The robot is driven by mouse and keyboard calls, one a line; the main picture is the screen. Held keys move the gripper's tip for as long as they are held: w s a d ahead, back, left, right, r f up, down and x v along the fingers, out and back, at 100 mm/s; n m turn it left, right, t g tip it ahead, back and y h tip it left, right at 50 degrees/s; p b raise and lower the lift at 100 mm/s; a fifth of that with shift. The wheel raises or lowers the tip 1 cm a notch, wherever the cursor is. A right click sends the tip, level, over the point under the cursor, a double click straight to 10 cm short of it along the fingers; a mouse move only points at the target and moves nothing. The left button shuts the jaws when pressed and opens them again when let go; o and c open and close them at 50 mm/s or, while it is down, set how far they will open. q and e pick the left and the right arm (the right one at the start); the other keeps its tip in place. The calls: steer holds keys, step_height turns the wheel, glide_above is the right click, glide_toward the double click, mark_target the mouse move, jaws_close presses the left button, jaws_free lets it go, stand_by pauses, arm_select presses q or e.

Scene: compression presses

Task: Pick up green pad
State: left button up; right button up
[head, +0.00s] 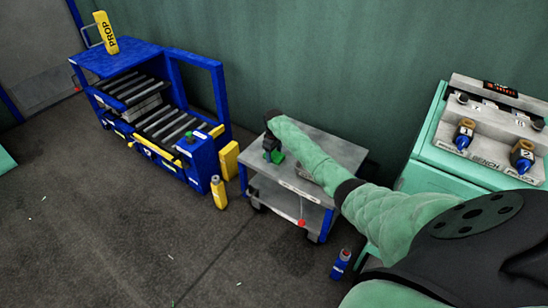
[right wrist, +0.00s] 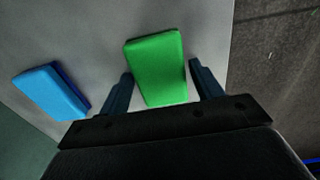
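The green pad (right wrist: 156,66) lies on the grey top of a small cart (head: 328,148). In the right wrist view it sits between the two fingers of my right gripper (right wrist: 163,84), which are spread with a gap on each side. In the head view only a bit of the green pad (head: 277,156) shows beside my right gripper (head: 270,148), and my arm hides part of the cart top. My left gripper is not in view.
A blue pad (right wrist: 50,92) lies left of the green pad on the same top. A blue roller press (head: 160,105) stands left of the cart, with a yellow bottle (head: 219,192) on the floor between. A mint bench (head: 440,150) stands at right. A blue bottle (head: 340,264) stands on the floor.

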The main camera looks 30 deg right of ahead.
mark_target(275, 155)
steer(key=c, duration=0.6)
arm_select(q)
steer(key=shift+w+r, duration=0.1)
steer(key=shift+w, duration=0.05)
